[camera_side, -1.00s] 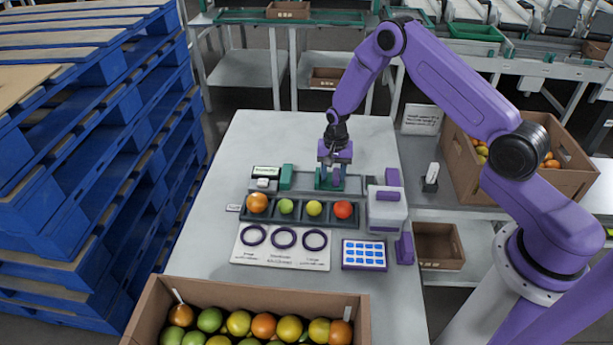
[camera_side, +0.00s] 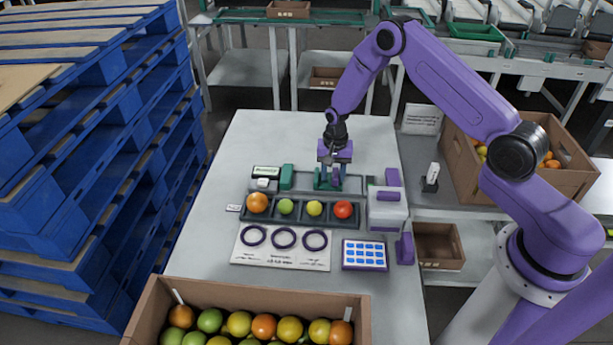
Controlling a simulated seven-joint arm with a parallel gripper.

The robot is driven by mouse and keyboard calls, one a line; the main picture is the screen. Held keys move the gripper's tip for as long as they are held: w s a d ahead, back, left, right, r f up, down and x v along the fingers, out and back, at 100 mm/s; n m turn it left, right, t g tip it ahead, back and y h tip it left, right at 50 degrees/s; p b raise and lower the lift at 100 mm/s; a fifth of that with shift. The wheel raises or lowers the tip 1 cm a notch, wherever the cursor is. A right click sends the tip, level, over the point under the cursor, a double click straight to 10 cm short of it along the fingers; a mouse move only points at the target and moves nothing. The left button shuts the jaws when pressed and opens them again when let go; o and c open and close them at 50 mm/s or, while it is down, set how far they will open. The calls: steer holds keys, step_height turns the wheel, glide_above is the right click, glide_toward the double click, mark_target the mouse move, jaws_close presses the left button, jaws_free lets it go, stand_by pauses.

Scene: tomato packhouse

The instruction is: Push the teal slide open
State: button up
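A grey fixture with a rail stands on the table behind a dark tray of fruit. A teal upright block (camera_side: 286,177) stands toward the left of the rail, and another teal piece (camera_side: 321,180) sits further right. I cannot tell for certain which of them is the slide. My gripper (camera_side: 335,183) points down at the right teal piece, with its fingertips at or just beside it. Contact and the finger gap are too small to make out.
The dark tray (camera_side: 270,222) holds several fruits in front of the rail. A white and purple box (camera_side: 388,212) stands close on the right. A white card with three rings (camera_side: 282,262) and a blue-buttoned panel (camera_side: 365,256) lie nearer. The table (camera_side: 270,135) behind is clear.

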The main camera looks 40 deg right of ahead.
steer(key=shift+a+r, duration=0.1)
steer(key=shift+r, duration=1.7)
steer(key=shift+w+r, duration=0.1)
step_height(320, 180, up, 7)
